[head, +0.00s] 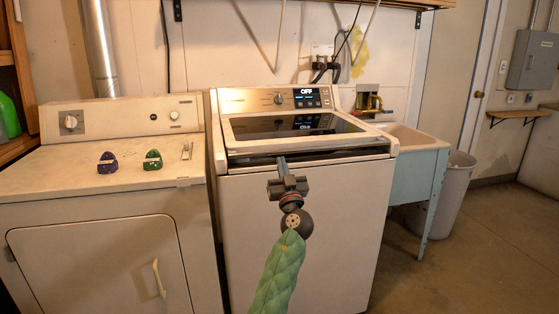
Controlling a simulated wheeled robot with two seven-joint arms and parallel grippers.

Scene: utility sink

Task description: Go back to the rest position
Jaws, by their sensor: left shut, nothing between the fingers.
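My left gripper (282,161) is in front of the top-loading washer (305,230), pointing away from me at the washer's front upper edge. Its fingers look closed together and hold nothing. I cannot tell whether they touch the washer. My left arm, in a green padded sleeve, reaches up from the bottom middle of the view. The washer's lid is down and its display reads OFF. My right gripper is not in view.
A dryer (90,190) stands left of the washer, with a purple object (107,163) and a green object (152,160) on top. A utility sink (415,160) and a bin (452,200) stand at the right. The floor at the right front is clear.

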